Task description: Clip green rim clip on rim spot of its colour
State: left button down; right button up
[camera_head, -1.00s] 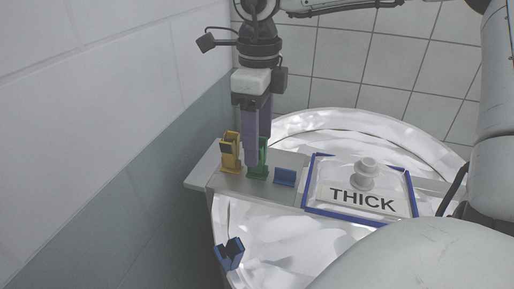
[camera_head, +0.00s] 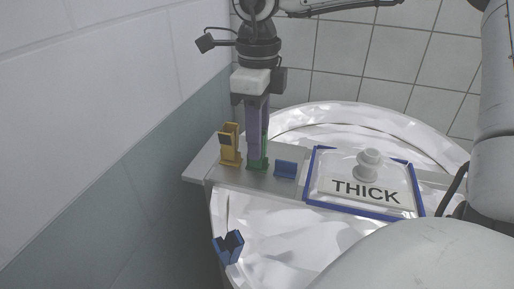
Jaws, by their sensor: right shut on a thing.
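The green rim clip (camera_head: 264,152) stands upright on the grey shelf plate, between a yellow clip and a blue holder. My right gripper (camera_head: 257,160) points straight down, with its purple fingers shut on the green clip. The fingers cover much of the clip, and its base still appears to be at the plate. A green spot on the drum rim cannot be made out. My left gripper is not in view.
A yellow clip (camera_head: 229,146) stands left of the green one, and a blue holder (camera_head: 286,169) right. A blue clip (camera_head: 228,247) sits on the near-left drum rim. The blue-framed THICK lid (camera_head: 385,193) lies right on the grey plate (camera_head: 236,176). A wall is close at left.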

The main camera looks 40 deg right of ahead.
jog(key=shift+c, duration=0.2)
jog(key=shift+c, duration=0.8)
jog(key=shift+s+a+r+p, duration=0.1)
jog(key=shift+r+p, duration=0.75)
jog(key=shift+r, duration=0.45)
jog(key=shift+a+r+p, duration=0.1)
jog(key=shift+r+p, duration=0.7)
jog(key=shift+r, duration=0.45)
